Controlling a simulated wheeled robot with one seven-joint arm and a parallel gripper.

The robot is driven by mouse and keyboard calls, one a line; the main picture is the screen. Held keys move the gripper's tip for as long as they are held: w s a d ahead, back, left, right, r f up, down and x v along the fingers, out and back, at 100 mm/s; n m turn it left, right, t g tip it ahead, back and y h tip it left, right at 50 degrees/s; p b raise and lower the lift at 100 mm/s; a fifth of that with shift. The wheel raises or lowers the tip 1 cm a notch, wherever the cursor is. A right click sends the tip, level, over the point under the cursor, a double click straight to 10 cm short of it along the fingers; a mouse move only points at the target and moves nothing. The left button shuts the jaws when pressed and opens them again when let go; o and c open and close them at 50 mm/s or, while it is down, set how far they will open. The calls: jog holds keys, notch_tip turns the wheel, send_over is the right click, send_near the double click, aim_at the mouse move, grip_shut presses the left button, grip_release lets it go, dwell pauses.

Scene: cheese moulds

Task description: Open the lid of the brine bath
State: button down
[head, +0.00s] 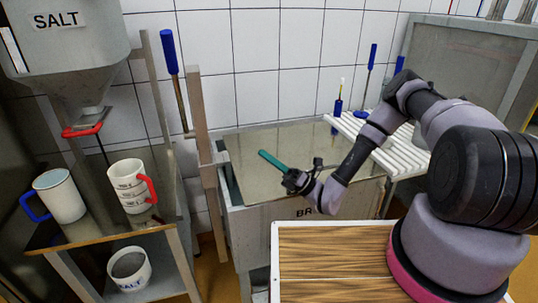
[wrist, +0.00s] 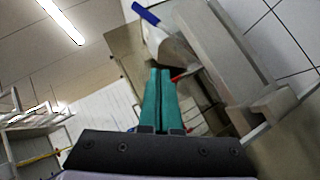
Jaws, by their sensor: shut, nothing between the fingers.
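The brine bath (head: 270,212) is a grey box in the middle of the head view, with part of its dark lettering showing on the front. A flat, dull grey-beige surface (head: 285,138) fills its top; I cannot tell whether this is the lid or the liquid. No lid handle is clear to me. My gripper (head: 263,154) has teal fingers and appears over the front left part of that top. In the wrist view its fingers (wrist: 160,74) lie side by side, shut and empty. My forearm hides part of the bath's right side.
An upright post (head: 197,112) stands at the bath's left, near a blue-handled rod (head: 170,52). Left of it, a stand holds two mugs (head: 59,197) (head: 133,187) under a SALT hopper (head: 70,45). A white slatted rack (head: 375,140) is at right, a wood-topped table (head: 330,260) in front.

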jog(key=w+a+r, duration=0.3)
jog(key=a+r, duration=0.3)
jog(key=r, duration=0.1)
jog(key=shift+r, duration=0.2)
jog(key=shift+d, duration=0.1)
dwell(1.4)
